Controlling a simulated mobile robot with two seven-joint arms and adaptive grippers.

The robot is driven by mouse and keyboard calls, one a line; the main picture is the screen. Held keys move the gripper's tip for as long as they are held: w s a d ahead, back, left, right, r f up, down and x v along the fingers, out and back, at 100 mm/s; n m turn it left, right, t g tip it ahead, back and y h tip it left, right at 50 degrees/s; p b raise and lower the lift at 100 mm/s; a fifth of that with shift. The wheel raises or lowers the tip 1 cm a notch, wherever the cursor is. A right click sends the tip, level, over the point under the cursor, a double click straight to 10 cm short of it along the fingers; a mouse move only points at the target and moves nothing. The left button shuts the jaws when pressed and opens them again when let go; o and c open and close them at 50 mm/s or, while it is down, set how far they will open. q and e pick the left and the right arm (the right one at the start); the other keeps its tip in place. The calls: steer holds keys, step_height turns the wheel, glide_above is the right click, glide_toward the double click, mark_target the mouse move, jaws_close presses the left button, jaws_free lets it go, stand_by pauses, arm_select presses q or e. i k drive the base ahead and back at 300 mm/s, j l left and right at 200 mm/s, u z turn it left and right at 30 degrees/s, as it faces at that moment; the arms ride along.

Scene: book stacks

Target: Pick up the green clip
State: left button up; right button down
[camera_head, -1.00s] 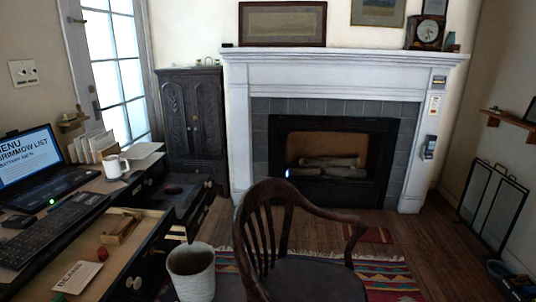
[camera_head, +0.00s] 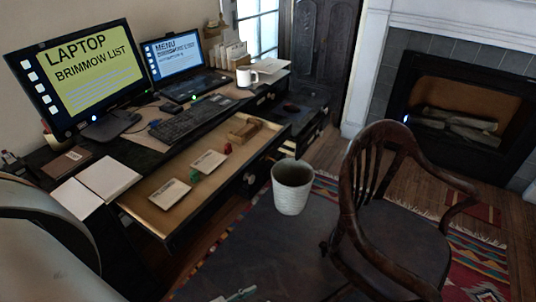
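A small green object (camera_head: 194,177), likely the green clip, lies in the open desk drawer (camera_head: 152,212). It sits between two white cards, one nearer (camera_head: 169,194) and one farther back (camera_head: 208,161). It is too small to make out its shape. A large grey rounded part of my own body fills the lower left corner. Neither gripper can be made out. A small pale piece shows at the bottom edge, too cut off to identify.
The drawer also holds a red item (camera_head: 228,148) and a wooden piece (camera_head: 243,130). On the desk are a monitor (camera_head: 80,75), laptop (camera_head: 178,55), keyboard (camera_head: 190,118) and white mug (camera_head: 246,76). A pale bin (camera_head: 292,187) and wooden chair (camera_head: 395,230) stand right of the drawer.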

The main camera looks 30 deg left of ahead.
mark_target(194, 176)
steer(key=u, duration=1.35)
